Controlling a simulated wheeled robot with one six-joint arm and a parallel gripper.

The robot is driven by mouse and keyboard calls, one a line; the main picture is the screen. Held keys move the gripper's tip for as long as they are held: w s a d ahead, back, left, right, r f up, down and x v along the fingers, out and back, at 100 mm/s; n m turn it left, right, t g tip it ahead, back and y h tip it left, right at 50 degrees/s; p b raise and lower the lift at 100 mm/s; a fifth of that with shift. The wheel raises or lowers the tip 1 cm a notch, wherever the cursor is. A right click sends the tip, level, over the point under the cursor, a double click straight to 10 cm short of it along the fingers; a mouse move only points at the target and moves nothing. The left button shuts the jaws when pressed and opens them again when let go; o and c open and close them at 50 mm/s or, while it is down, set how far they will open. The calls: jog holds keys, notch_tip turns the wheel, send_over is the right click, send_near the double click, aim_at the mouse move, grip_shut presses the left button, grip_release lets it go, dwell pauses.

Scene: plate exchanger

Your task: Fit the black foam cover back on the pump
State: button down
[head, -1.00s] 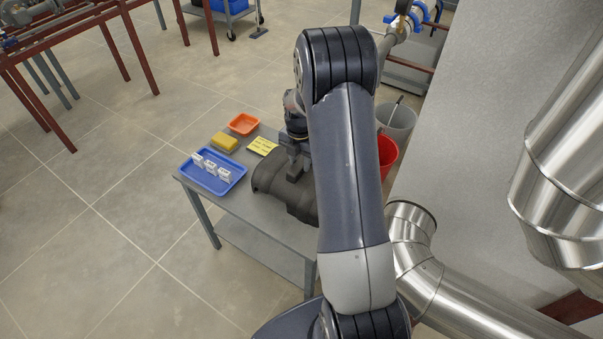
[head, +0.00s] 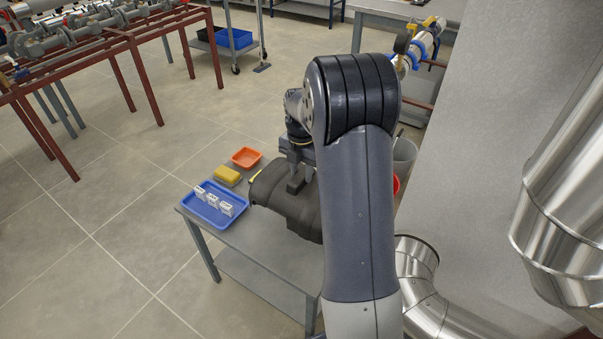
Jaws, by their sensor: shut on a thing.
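The black foam cover (head: 281,196) is a dark, rounded shell over the grey side table, partly hidden by my arm at its right. My gripper (head: 295,186) is above it and shut on its upper part. The cover appears lifted off the tabletop and overlaps the yellow note behind it in the picture. The pump cannot be made out in this view.
On the grey table (head: 262,246) are a blue tray (head: 205,213) with several small white items, a yellow sponge (head: 227,174) and an orange tray (head: 246,157). Silver ducts (head: 425,290) crowd the right. Open floor lies left.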

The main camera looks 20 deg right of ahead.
aim_at(292, 180)
dwell(0.3)
